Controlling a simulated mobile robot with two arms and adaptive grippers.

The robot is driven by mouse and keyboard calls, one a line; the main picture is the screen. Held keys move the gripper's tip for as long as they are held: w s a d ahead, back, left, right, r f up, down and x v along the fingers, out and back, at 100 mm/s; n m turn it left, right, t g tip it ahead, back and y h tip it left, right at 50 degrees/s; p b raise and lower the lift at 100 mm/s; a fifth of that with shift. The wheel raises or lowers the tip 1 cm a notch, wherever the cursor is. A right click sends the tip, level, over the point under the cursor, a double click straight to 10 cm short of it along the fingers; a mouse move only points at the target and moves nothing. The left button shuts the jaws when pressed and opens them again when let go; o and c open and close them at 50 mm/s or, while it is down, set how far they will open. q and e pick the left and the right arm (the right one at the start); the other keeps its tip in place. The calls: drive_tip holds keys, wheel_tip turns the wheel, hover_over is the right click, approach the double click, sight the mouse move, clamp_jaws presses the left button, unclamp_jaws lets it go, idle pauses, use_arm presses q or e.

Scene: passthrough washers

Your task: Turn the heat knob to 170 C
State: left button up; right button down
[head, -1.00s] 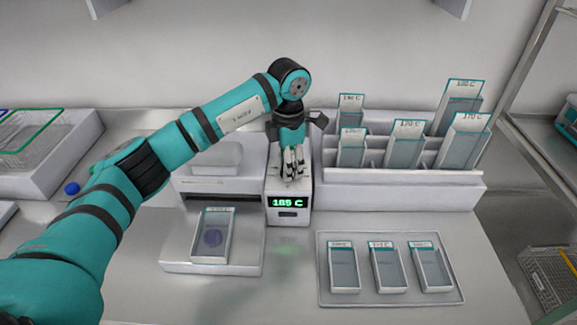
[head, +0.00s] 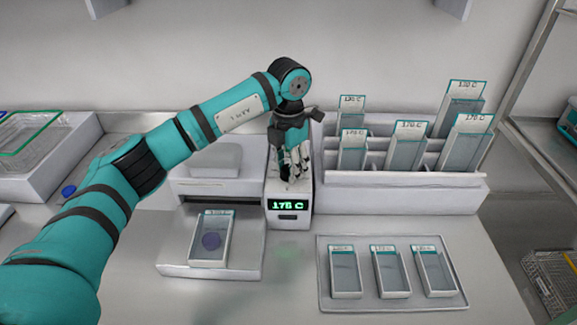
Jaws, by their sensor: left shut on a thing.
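The heat control box (head: 289,220) stands in the middle of the bench, with a green lit display (head: 288,205) on its front. The display starts with 17 and ends in C; its last digit is hard to read. My left gripper (head: 291,177) points down at the top of this box. It is shut on the heat knob, which is mostly hidden by the fingers. My right gripper is not in view.
A white press-like unit (head: 215,255) with a framed pouch (head: 212,238) stands left of the box. A white rack (head: 400,195) of labelled frames is at the right. A grey tray (head: 325,300) with 3 frames lies in front of it.

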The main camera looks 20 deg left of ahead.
sight(288, 167)
use_arm(q)
drive_tip(key=o, duration=1.2)
drive_tip(key=shift+c, duration=0.2)
wheel_tip(288, 167, up, 12)
